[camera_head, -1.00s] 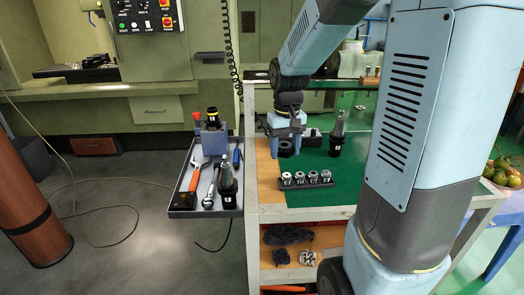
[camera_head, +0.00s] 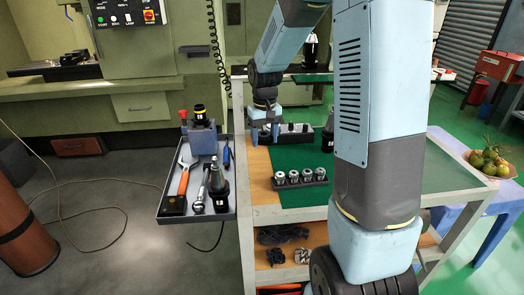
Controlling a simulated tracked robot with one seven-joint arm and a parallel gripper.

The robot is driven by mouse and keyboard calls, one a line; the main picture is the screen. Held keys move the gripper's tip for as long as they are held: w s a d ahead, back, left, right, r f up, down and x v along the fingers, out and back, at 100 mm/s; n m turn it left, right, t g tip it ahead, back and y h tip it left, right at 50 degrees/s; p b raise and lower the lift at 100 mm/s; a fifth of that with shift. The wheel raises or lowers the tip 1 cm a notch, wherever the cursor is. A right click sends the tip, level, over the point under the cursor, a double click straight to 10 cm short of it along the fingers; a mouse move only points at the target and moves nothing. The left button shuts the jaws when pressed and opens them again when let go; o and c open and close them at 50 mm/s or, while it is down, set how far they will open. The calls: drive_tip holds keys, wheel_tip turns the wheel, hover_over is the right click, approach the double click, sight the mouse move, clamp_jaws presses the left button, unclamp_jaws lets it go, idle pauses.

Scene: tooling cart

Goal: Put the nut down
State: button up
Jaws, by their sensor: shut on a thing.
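My gripper (camera_head: 264,137) points down over the wooden left part of the cart top, close to the green mat's left edge. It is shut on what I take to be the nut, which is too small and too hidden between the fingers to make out. A dark rack (camera_head: 300,183) with several silver nuts stands on the mat, in front and to the right of my gripper. A second dark block (camera_head: 298,132) lies just behind and right of my gripper, partly covered by it.
A grey side tray (camera_head: 176,219) holds an orange-handled wrench (camera_head: 184,180), a black tool holder (camera_head: 218,188) and a blue-grey fixture (camera_head: 202,138). The green mat (camera_head: 300,157) is bare between the rack and the back block. My arm hides the mat's right part.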

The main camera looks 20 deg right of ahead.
hover_over(261, 159)
drive_tip(key=f, duration=0.5)
drive_tip(key=shift+w, duration=0.2)
drive_tip(key=shift+f, duration=1.45)
drive_tip(key=shift+f, duration=0.3)
drive_tip(key=shift+s+f, duration=0.15)
drive_tip(key=shift+f, duration=0.15)
drive_tip(key=o, duration=1.3)
drive_tip(key=shift+s+f, duration=0.1)
drive_tip(key=shift+o, duration=0.6)
drive_tip(key=shift+r, duration=0.45)
wheel_tip(261, 159, up, 13)
drive_tip(key=s+r+t, duration=0.3)
drive_tip(key=s+r, duration=0.8)
drive_tip(key=s, duration=0.3)
drive_tip(key=s+r+t, duration=0.2)
drive_tip(key=s, duration=1.3)
drive_tip(key=shift+s+d+r+m+t, duration=0.2)
drive_tip(key=shift+s+m+t, duration=0.1)
drive_tip(key=shift+s, duration=0.1)
